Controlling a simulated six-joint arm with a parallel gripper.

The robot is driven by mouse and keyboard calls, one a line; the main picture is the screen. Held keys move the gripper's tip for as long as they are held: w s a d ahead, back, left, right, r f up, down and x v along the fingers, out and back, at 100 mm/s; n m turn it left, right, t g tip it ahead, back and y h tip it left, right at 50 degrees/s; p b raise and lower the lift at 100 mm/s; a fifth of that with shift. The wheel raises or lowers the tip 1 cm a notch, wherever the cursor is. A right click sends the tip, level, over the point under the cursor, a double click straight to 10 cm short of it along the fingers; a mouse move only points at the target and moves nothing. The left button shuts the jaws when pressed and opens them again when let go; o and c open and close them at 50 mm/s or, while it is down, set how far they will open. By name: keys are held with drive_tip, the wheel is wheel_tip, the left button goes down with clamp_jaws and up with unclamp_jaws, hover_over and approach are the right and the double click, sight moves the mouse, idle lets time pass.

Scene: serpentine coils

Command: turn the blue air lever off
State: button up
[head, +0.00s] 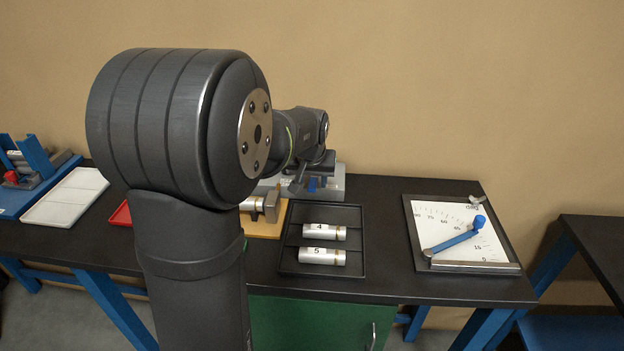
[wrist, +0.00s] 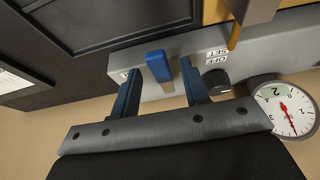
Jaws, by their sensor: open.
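The blue air lever (wrist: 157,62) shows in the wrist view, standing out from a grey panel (wrist: 200,47). My gripper (wrist: 160,68) is open, with one finger on each side of the lever. A gap shows between the lever and each finger, and I cannot see any contact. Labels reading "SET" and "OFF" (wrist: 216,54) are on the panel right of the lever; another label is partly hidden by the left finger.
A dark knob (wrist: 216,80) and a round gauge (wrist: 286,107) sit right of the gripper in the wrist view. In the head view, a black tray (head: 320,231) holds two cylinders. A dial board (head: 440,222) with a blue pointer lies to the right.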

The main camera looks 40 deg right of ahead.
clamp_jaws()
